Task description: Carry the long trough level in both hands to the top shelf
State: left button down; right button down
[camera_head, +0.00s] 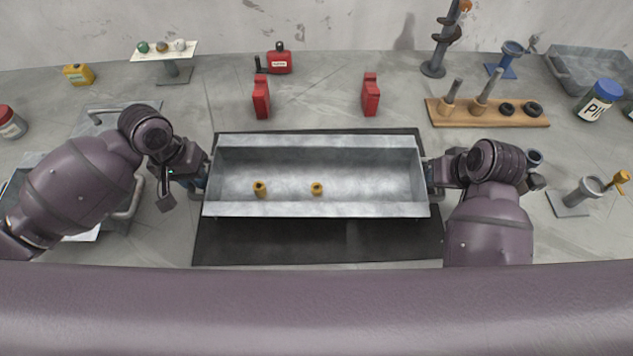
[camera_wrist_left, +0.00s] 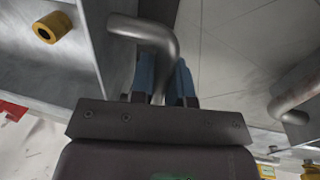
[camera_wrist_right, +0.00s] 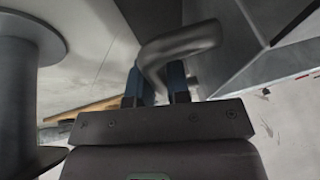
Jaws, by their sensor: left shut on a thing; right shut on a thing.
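The long grey metal trough (camera_head: 315,209) spans the middle of the head view and looks about level over a dark mat. Two small yellow ring-like pieces (camera_head: 259,188) (camera_head: 317,188) are inside it. My left gripper (camera_head: 199,184) is shut on the bent handle at its left end; that handle (camera_wrist_left: 150,32) shows between blue-padded fingers in the left wrist view. My right gripper (camera_head: 430,178) is shut on the right-end handle (camera_wrist_right: 182,42), seen in the right wrist view. I cannot make out a top shelf.
Two red blocks (camera_head: 261,98) (camera_head: 371,95) stand just behind the trough. The dark mat (camera_head: 300,244) is bare in front. A wooden peg board (camera_head: 520,119), a blue-lidded jar (camera_head: 598,103) and an auger stand (camera_head: 436,66) are at right. A white plate on a stand (camera_head: 172,72) is back left.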

pick_arm(q)
jog(key=shift+w+r, duration=0.1)
jog(key=shift+r, duration=0.15)
pick_arm(e)
jog(key=shift+w+r, duration=0.1)
jog(key=shift+r, duration=0.1)
